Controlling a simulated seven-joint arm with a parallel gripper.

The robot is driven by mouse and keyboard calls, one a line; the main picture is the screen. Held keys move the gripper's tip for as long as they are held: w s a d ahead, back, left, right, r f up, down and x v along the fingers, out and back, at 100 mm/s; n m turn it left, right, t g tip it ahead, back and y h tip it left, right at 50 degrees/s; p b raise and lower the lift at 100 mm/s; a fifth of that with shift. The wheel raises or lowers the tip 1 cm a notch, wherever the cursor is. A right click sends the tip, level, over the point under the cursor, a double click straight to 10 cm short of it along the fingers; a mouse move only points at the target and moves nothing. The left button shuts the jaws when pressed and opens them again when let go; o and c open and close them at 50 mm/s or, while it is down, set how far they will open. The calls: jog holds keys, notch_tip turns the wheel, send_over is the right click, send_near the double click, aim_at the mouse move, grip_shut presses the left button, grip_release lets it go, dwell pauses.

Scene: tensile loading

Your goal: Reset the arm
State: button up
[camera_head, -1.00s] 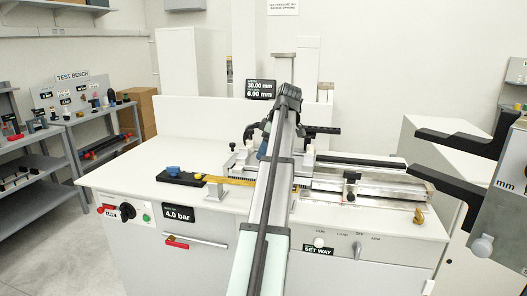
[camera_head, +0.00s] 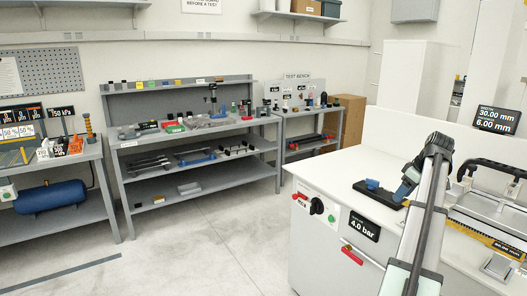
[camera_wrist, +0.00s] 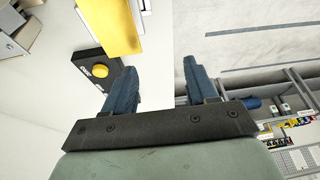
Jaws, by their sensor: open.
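My gripper (camera_head: 407,184) shows at the right of the head view, at the end of my raised arm, over or in front of the white bench (camera_head: 345,165). Its blue fingers also show in the wrist view (camera_wrist: 158,82), spread apart with nothing between them. The black block with a yellow button (camera_wrist: 92,68) lies beside the left finger in the wrist view, apart from it as far as I can tell.
The test fixture with a black handle (camera_head: 495,170) stands right of my arm. The size display (camera_head: 497,120) is behind it. A grey shelf unit (camera_head: 200,155) with several small parts and another table (camera_head: 50,160) stand at the left. The floor (camera_head: 190,245) between is clear.

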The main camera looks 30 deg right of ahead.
jog(key=w+a+f+g, duration=0.1)
jog(key=w+a+f, duration=0.5)
jog(key=w, duration=0.4)
jog(key=w+a+f, duration=0.6)
jog(key=w+a, duration=0.1)
jog(key=w, duration=0.3)
jog(key=w+a+f+g+y, duration=0.2)
jog(key=w+a+f+g, duration=0.1)
jog(key=a+f, duration=2.05)
jog(key=s+a+f+g, duration=0.2)
jog(key=s+a+f, duration=0.5)
jog(key=a+f, duration=0.35)
jog(key=s+a+f+g, duration=0.1)
jog(key=s+a+f, duration=0.6)
jog(key=a+f, duration=0.3)
jog(key=s+a+f+g+h, duration=0.1)
jog(key=s+a+f, duration=0.2)
jog(key=s, duration=0.5)
jog(key=s+a+f+g, duration=0.1)
jog(key=s+a+f, duration=0.2)
jog(key=s, duration=0.4)
jog(key=s+a+f+g+h, duration=0.1)
jog(key=s+a+f, duration=0.3)
jog(key=s, duration=0.4)
jog(key=shift+s+a+m+g+h, duration=0.2)
jog(key=shift+s+m+g+h, duration=0.1)
jog(key=shift+s+m+g, duration=0.15)
jog(key=shift+w, duration=0.1)
